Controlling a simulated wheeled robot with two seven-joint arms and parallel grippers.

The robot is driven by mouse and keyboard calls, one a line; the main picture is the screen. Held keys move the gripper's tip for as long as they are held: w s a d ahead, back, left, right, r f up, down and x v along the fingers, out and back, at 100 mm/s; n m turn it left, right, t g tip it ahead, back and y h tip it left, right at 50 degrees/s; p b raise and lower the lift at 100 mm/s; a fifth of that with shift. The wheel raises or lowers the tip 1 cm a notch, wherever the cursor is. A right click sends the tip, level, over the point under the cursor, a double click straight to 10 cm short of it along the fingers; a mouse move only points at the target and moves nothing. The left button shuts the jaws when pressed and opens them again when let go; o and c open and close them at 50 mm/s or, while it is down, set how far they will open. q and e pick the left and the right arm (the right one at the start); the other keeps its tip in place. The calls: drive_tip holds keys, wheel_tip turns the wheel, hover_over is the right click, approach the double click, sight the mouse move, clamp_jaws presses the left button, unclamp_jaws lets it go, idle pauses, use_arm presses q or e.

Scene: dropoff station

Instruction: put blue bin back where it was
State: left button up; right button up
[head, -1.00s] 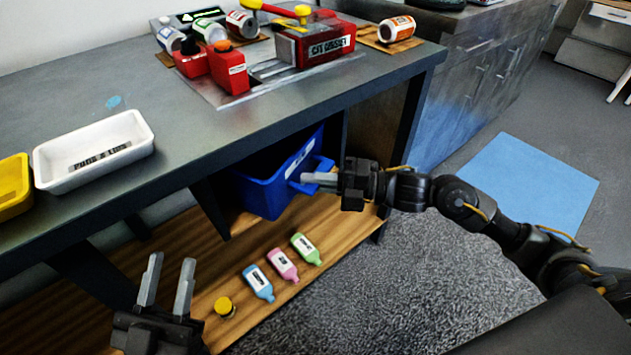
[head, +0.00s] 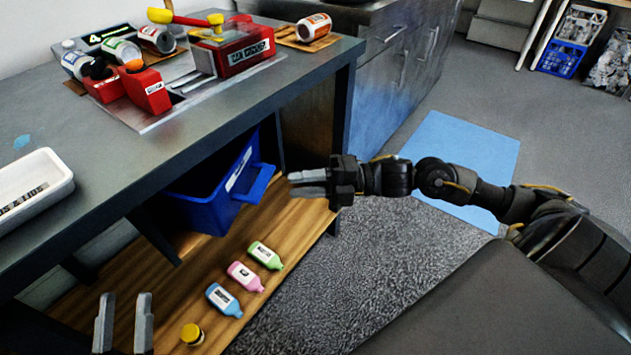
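The blue bin (head: 212,207) sits under the workbench, partly hidden by the tabletop, with a handle and a white label on its front. It appears tilted, and I cannot tell whether it rests fully on the wooden shelf (head: 293,228). My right gripper (head: 290,183) is just right of the bin's handle, apart from it, with its fingers pointing left; a small gap shows between the fingers. My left gripper (head: 123,318) is low at the left, open and empty, above the shelf.
A blue bottle (head: 222,299), pink bottle (head: 245,277), green bottle (head: 265,256) and yellow-capped jar (head: 192,333) lie or stand on the shelf. The workbench (head: 95,145) overhangs the bin. A blue mat (head: 462,160) lies on open floor at right.

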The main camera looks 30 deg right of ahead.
use_arm(q)
drive_tip(key=shift+s+d+f, duration=0.1)
drive_tip(key=shift+d+f, duration=0.05)
drive_tip(key=shift+f, duration=0.2)
use_arm(e)
drive_tip(key=shift+v, duration=1.5)
use_arm(q)
drive_tip(key=shift+r, duration=0.2)
use_arm(e)
drive_tip(key=s+a+r+m+t+h, duration=0.1)
drive_tip(key=s+a+m+t, duration=0.3)
drive_tip(key=m, duration=0.8)
drive_tip(key=s+a+r+m+t+h, duration=0.2)
drive_tip(key=s+a+m+t+h, duration=0.2)
drive_tip(key=a+m+t, duration=0.4)
drive_tip(key=s+a+m, duration=0.1)
drive_tip(key=a+m, duration=0.1)
drive_tip(key=m, duration=0.2)
drive_tip(key=shift+a+m, duration=0.3)
drive_tip(key=shift+a, duration=0.1)
use_arm(q)
drive_tip(key=shift+f, duration=0.15)
use_arm(e)
drive_tip(key=shift+s+r, duration=0.15)
